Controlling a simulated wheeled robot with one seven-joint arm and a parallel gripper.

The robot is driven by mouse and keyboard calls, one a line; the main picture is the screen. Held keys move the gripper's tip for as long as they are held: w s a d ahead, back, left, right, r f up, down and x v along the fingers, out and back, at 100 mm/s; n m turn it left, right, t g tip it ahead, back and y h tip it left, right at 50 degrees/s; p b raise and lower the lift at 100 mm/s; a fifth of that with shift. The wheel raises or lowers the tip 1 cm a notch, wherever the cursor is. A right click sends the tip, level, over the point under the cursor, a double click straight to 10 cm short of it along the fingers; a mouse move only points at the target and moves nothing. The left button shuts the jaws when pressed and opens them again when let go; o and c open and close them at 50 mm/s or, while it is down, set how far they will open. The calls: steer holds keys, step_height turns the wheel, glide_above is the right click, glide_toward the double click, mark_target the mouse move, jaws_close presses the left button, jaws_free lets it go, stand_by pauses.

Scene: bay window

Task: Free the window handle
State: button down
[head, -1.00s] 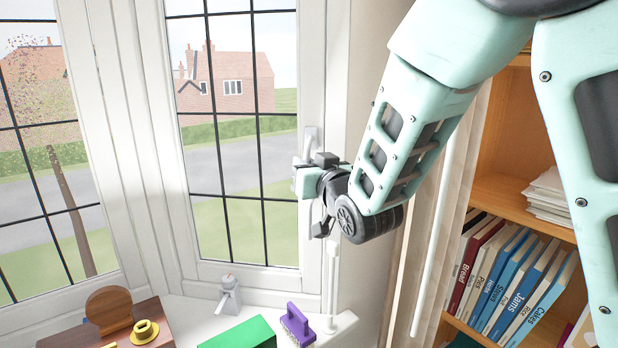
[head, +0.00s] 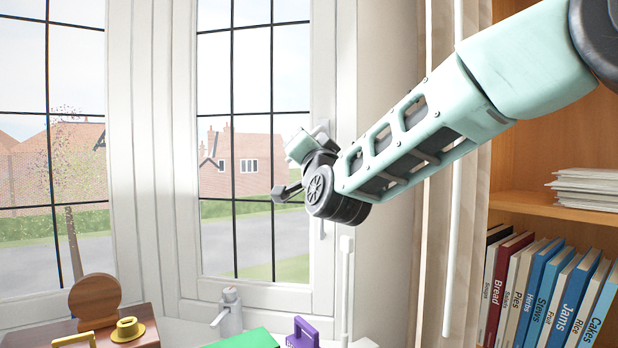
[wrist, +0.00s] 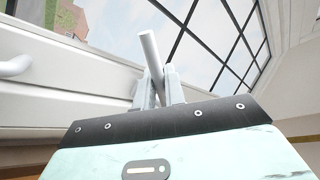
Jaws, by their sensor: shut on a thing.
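In the head view my gripper (head: 300,146) is at the right frame of the right-hand window (head: 255,165).
A white upright rod (head: 346,285) stands just below my wrist at the sill's right end. A bookcase (head: 520,205) and curtain (head: 455,200) are right.

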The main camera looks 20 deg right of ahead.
steer(key=m+h+b, duration=0.1)
steer(key=b, duration=0.1)
steer(key=m+h+b, duration=0.1)
steer(key=m+b, duration=0.1)
steer(key=m+t+h+b, duration=0.1)
steer(key=m+b, duration=0.1)
steer(key=shift+w+a, duration=0.15)
steer(key=shift+a, duration=0.15)
steer(key=m+h+b, duration=0.2)
steer(key=m+b, duration=0.1)
steer(key=shift+w+a+r+h, duration=0.1)
steer(key=shift+r+h, duration=0.2)
steer(key=shift+r, duration=0.1)
steer(key=m+h+b, duration=0.1)
steer(key=m, duration=0.1)
steer(key=r+m+h+b, duration=0.1)
steer(key=m, duration=0.1)
steer(key=m+g+h+b, duration=0.1)
steer(key=h, duration=0.1)
steer(key=shift+a+r+m, duration=0.1)
steer(key=shift+r+m, duration=0.15)
steer(key=shift+m, duration=0.15)
steer(key=shift+r+m+g+h+b, duration=0.3)
steer(key=shift+m+h+b, duration=0.1)
steer(key=shift+m, duration=0.4)
steer(key=c, duration=1.6)
jaws_free()
steer(key=shift+o, duration=0.2)
